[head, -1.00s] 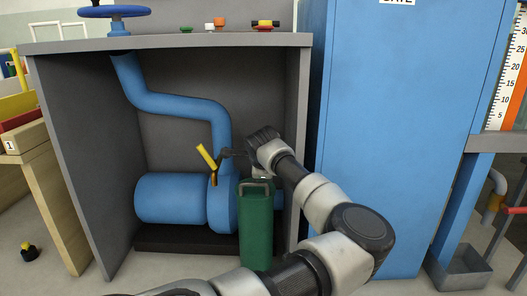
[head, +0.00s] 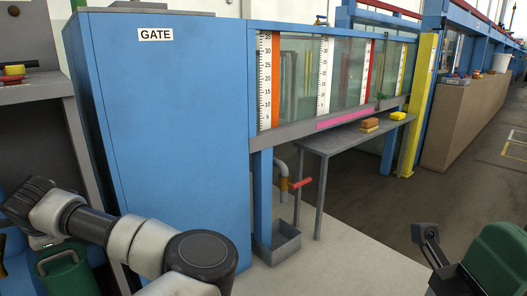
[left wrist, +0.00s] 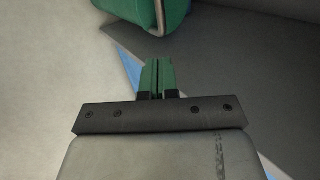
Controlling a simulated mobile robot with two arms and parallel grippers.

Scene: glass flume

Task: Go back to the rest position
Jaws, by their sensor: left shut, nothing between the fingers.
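My left arm reaches in at the lower left of the head view, with its dark wrist end (head: 30,200) at the left edge. The fingers are hard to make out there. In the left wrist view my left gripper (left wrist: 157,75) is shut, its two green-padded fingers together with nothing between them. A green can (head: 68,273) stands below the arm in the head view. A green body with a metal handle, probably the same can (left wrist: 135,10), shows beyond the fingertips, apart from them.
A tall blue cabinet marked GATE (head: 170,130) stands close to my left arm. Right of it are a glass flume (head: 345,70), a grey table (head: 335,142) and a yellow post (head: 417,105). A green and black object (head: 495,258) is at the lower right.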

